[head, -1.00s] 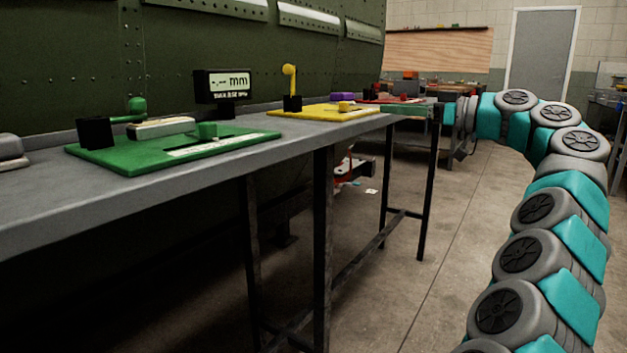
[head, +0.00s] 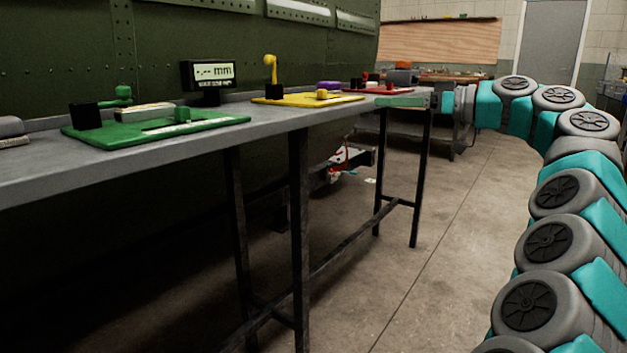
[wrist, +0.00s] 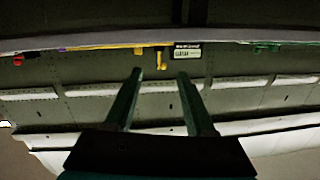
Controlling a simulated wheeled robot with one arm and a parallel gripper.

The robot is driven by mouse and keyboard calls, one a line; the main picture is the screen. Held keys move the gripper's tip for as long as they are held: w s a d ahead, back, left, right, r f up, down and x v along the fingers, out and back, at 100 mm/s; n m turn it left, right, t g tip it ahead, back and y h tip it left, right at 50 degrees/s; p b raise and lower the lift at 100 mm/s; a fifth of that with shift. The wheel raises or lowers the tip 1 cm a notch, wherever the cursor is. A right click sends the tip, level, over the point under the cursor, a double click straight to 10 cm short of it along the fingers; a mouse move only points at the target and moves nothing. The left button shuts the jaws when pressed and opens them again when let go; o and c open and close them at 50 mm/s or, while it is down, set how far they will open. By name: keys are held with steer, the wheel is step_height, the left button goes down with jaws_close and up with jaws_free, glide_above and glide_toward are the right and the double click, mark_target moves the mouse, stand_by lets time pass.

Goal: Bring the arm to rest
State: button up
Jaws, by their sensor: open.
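My arm (head: 557,187) curves up the right side of the head view, and its far end bends left toward the bench. My gripper (head: 402,101) points left beside the right end of the bench. In the wrist view its two dark green fingers (wrist: 158,76) stand apart, with nothing between them. The wrist picture is upside down, with the bench edge across the top and the fuselage panels beyond. I cannot tell the exact gap between the gripper and the bench.
The grey bench (head: 60,172) holds a green plate (head: 150,130), a display (head: 208,74), a yellow plate (head: 300,99) and a red plate (head: 372,87). The green fuselage (head: 60,50) stands behind. The floor (head: 440,230) right of the bench legs is clear.

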steer(key=s+a+f+m+g+h, duration=0.1)
steer(key=s+a+f+g, duration=0.25)
steer(key=s+a, duration=0.3)
steer(key=s+a+f+m+g+h, duration=0.1)
steer(key=s+a+f+g, duration=0.1)
steer(key=s+a+f, duration=0.4)
steer(key=s+a+f+m+g+h, duration=0.2)
steer(key=s+a+f+h, duration=0.2)
steer(key=s+f, duration=0.6)
steer(key=s+d+f+m+g+h, duration=0.1)
steer(key=s+d+f+m+h, duration=0.15)
steer(key=s+d+f, duration=0.4)
steer(key=s+d+f+m+g+h, duration=0.1)
steer(key=s+d+f+m+h, duration=0.2)
steer(key=s+f, duration=0.65)
steer(key=s+d+f+m+g+h, duration=0.1)
steer(key=s+d+f+g+h, duration=0.15)
steer(key=s+d+f, duration=0.55)
step_height(320, 180, up, 14)
steer(key=s+a+t+p, duration=0.1)
steer(key=a+p, duration=0.1)
steer(key=p, duration=1.1)
steer(key=shift+s+h, duration=0.2)
steer(key=shift+h, duration=0.2)
steer(key=shift+a, duration=0.1)
